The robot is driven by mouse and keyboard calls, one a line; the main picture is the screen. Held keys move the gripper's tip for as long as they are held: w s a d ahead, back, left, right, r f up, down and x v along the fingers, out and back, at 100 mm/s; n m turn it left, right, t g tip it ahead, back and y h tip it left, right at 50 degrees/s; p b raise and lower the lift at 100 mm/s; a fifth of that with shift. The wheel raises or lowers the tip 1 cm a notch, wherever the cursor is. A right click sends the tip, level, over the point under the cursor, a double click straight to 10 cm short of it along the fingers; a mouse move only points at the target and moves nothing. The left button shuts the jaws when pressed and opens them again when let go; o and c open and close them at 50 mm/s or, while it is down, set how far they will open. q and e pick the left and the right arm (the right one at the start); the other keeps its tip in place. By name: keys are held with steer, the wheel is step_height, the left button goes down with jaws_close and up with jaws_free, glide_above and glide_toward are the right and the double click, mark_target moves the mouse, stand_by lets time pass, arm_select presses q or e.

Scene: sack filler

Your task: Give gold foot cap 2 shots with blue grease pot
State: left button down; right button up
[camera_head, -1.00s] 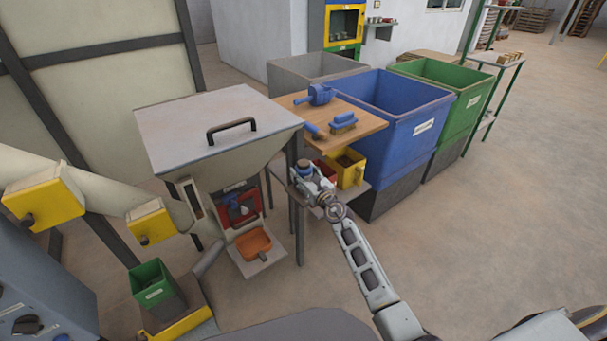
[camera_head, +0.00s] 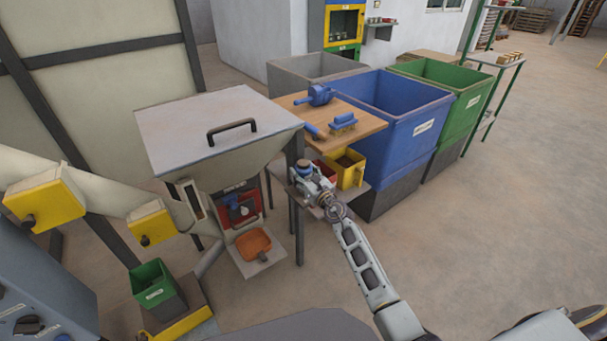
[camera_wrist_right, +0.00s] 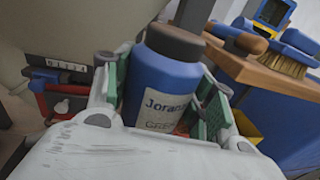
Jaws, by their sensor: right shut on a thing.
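In the head view the pot (camera_head: 303,166) shows small at the tip of my right gripper (camera_head: 307,174), in front of the lower shelf beside the hopper. I cannot make out a gold foot cap in either view. My left gripper is not in view.
A wooden board (camera_head: 365,126) with a blue tool (camera_head: 318,95) and a brush (camera_head: 343,120) lies right of the hopper (camera_head: 215,118). A yellow bin (camera_head: 350,176) is below the board. Blue (camera_head: 400,124) and green (camera_head: 467,101) crates stand behind. The floor at right is clear.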

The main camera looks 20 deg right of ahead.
mark_target(304, 162)
steer(key=shift+f+b, duration=0.6)
steer(key=shift+f, duration=0.2)
stand_by(1.2)
steer(key=shift+r+p, duration=1)
steer(key=shift+p, duration=0.15)
stand_by(0.5)
steer(key=shift+r+p, duration=2.45)
steer(key=shift+p, duration=0.3)
steer(key=shift+f, duration=0.1)
